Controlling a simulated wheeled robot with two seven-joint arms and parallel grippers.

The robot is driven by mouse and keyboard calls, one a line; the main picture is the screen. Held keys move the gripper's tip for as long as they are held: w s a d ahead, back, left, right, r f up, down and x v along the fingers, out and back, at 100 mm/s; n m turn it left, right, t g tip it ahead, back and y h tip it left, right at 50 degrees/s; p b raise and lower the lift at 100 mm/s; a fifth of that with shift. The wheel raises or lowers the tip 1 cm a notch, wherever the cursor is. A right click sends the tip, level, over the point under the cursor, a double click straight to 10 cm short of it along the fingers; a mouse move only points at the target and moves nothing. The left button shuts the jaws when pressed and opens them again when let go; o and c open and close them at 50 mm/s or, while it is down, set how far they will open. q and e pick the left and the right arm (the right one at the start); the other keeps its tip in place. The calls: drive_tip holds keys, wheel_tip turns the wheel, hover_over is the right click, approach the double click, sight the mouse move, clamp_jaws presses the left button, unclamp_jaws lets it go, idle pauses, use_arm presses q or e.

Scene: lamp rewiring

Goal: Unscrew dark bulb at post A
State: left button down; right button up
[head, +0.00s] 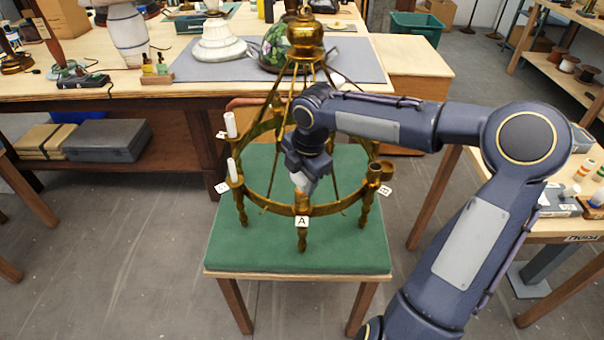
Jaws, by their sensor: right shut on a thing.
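A brass ring chandelier (332,207) stands on a green-topped stand. Post A is at its front, marked by a white tag (302,221) with the letter A. My right gripper (301,182) points down right over post A, shut on a pale bulb (299,179). The fingers hide much of the bulb, and I cannot tell whether its base is still in the socket. My left gripper is not in view.
White candle sleeves (231,125) stand on the ring's left posts; an empty-looking brass cup (375,170) is at right by tag B. The green stand (250,255) is clear in front. A workbench (60,85) with lamps is behind; a side table (560,225) is at right.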

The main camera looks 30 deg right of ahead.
drive_tip(key=n+p, duration=0.4)
drive_tip(key=n+y+p, duration=0.1)
drive_tip(key=p, duration=0.1)
drive_tip(key=shift+a+r+n+g, duration=0.1)
drive_tip(key=shift+r+n+g, duration=0.2)
drive_tip(key=shift+r+n, duration=0.1)
drive_tip(key=shift+f+n+p, duration=0.15)
drive_tip(key=shift+n+p, duration=0.25)
drive_tip(key=shift+f, duration=0.2)
